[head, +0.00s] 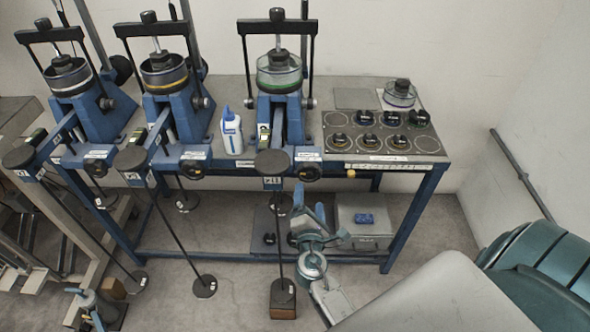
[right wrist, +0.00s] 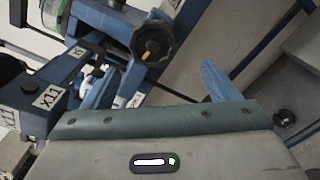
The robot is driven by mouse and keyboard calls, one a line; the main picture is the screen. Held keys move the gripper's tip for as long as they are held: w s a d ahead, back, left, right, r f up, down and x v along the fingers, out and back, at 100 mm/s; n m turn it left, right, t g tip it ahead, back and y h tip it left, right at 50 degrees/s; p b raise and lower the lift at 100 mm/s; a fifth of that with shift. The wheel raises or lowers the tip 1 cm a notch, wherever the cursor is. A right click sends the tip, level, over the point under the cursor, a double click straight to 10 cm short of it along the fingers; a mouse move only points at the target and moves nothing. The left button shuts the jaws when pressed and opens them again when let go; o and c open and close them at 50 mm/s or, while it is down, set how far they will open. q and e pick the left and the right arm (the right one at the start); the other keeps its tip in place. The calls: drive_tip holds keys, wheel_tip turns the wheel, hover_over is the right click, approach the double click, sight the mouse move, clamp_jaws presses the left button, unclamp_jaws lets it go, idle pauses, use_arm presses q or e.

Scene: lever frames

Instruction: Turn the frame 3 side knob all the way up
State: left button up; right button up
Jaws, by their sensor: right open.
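The three blue lever frames stand in a row on the bench, and the rightmost (head: 278,100) appears to be frame 3. Its black side knob (head: 307,172) is on the front edge, right of the lever arm. The knob (right wrist: 155,42) shows an orange pointer mark in the right wrist view. My right gripper (head: 316,214) is open and empty, below and in front of the knob, apart from it. One blue finger (right wrist: 216,80) shows in the wrist view, right of and below the knob. My left gripper (head: 88,297) is low at the far left, small and unclear.
The lever's round end (head: 272,163) juts out left of the knob, with a hanger rod below it. A white bottle (head: 231,132) stands left of the frame. A tray of dark discs (head: 385,140) lies right.

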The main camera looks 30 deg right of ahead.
sight(309, 176)
drive_tip(key=x, duration=0.3)
drive_tip(key=r+p+x, duration=0.1)
drive_tip(key=x, duration=0.2)
drive_tip(key=p+x, duration=0.1)
drive_tip(key=x, duration=0.3)
drive_tip(key=shift+w+r, duration=0.1)
drive_tip(key=shift+r, duration=0.05)
drive_tip(key=shift+a, duration=0.1)
drive_tip(key=c, duration=1.2)
drive_tip(key=shift+c, duration=0.2)
